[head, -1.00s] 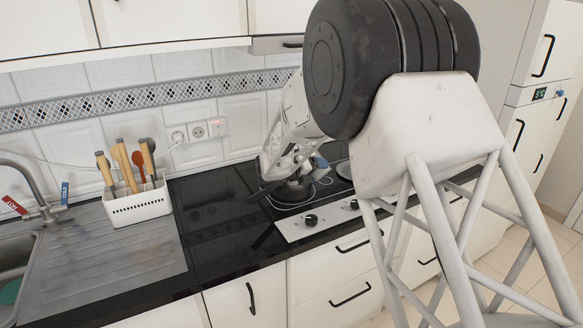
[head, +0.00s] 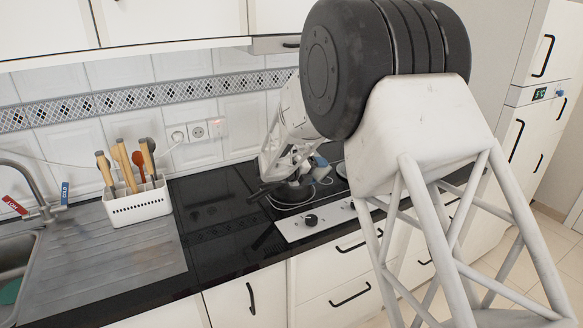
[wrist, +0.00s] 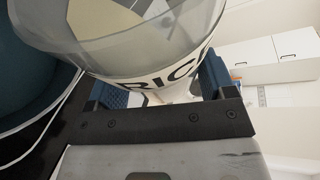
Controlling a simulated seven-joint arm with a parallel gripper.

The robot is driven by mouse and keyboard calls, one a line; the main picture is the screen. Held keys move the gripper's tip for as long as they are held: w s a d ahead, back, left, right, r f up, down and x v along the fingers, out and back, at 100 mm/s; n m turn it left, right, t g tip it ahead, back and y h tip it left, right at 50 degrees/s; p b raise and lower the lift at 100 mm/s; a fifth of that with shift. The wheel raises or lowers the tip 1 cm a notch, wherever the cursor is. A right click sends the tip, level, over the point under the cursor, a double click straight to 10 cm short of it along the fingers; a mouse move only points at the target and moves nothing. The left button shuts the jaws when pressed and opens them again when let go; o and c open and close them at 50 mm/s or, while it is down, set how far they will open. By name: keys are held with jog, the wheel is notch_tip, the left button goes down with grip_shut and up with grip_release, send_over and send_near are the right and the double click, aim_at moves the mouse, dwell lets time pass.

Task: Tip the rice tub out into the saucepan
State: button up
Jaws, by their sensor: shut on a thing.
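The rice tub (wrist: 160,70), white with a clear upper part and dark "RIC" lettering, fills the upper middle of the wrist view. My gripper (wrist: 158,90) is shut on it, with a blue-padded finger on each side. The tub is tilted, and its clear end leans toward the upper left. The dark saucepan (head: 290,196) stands on the hob below my gripper (head: 308,166) in the head view. In the wrist view a dark blue rounded vessel, apparently the saucepan (wrist: 35,75), is at the left beside the tub. My arm partly hides the tub and pan; the pan's contents cannot be made out.
The black hob and its white knob panel (head: 318,222) surround the pan. A white utensil rack (head: 138,205) stands on the steel drainer (head: 110,255) at left, beside the sink. Tiled wall lies close behind.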

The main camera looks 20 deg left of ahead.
jog(key=shift+n+h, duration=0.3)
jog(key=shift+n, duration=0.3)
dwell(0.4)
jog(key=shift+w+a+r+n+h, duration=0.2)
jog(key=shift+a+r+n, duration=0.15)
jog(key=shift+a, duration=0.1)
jog(key=shift+w+a+r+n+h, duration=0.15)
jog(key=shift+a+r+n+h, duration=0.1)
jog(key=shift+a+r, duration=0.15)
dwell(1.2)
jog(key=shift+w+a+r+n+h, duration=0.1)
jog(key=shift+a+r+n+h, duration=0.25)
jog(key=shift+r+n, duration=0.4)
dwell(1.0)
jog(key=shift+d+f+m, duration=0.3)
jog(key=shift+f+m, duration=0.25)
jog(key=shift+f, duration=0.15)
jog(key=shift+s+d+f+m+y, duration=0.4)
jog(key=shift+d+f+m+y, duration=0.3)
jog(key=shift+y, duration=0.1)
